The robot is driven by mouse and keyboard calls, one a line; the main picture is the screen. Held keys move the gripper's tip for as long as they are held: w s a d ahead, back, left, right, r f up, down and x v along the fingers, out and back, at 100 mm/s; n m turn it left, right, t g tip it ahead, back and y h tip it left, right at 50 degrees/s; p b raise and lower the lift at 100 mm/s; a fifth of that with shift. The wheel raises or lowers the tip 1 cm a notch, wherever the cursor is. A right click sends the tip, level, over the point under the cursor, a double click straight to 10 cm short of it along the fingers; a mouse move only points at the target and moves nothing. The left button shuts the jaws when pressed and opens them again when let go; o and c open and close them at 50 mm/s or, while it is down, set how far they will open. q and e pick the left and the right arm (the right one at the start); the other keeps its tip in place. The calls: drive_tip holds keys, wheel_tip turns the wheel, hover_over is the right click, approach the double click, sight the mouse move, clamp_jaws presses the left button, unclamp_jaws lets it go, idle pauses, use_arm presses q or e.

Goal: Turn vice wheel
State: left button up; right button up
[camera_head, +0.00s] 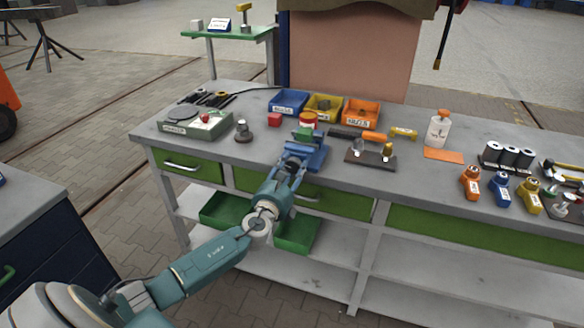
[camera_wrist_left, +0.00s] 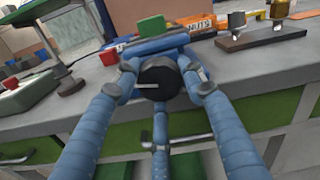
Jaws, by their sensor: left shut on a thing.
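The blue vice (camera_head: 314,157) sits at the front edge of the workbench, with a green block (camera_head: 304,134) at its top. In the left wrist view the vice (camera_wrist_left: 152,47) lies straight ahead, with the green block (camera_wrist_left: 151,26) above it. The round black vice wheel (camera_wrist_left: 160,80) faces the wrist camera, with a thin grey handle across it. My left gripper (camera_head: 294,160) reaches the vice from the front. In the left wrist view its blue fingers (camera_wrist_left: 162,84) are shut on the wheel, one on each side. In the head view the gripper hides the wheel. My right gripper is out of view.
A tray (camera_head: 195,126) and a small dark stand (camera_head: 243,132) are left of the vice. Blue (camera_head: 289,102), yellow (camera_head: 324,107) and orange (camera_head: 361,112) bins stand behind. A dark plate with fittings (camera_head: 371,158) lies to the right. Green drawers (camera_head: 340,203) are below the bench top.

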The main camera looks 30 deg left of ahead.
use_arm(q)
drive_tip(key=shift+s+d+f, duration=0.1)
drive_tip(key=shift+d+f, duration=0.2)
drive_tip(key=shift+f, duration=0.2)
drive_tip(key=o, duration=1)
drive_tip(key=shift+o, duration=0.8)
drive_tip(key=shift+a+r, duration=0.1)
drive_tip(key=shift+r, duration=0.05)
drive_tip(key=v, duration=1.1)
drive_tip(key=shift+s, duration=0.4)
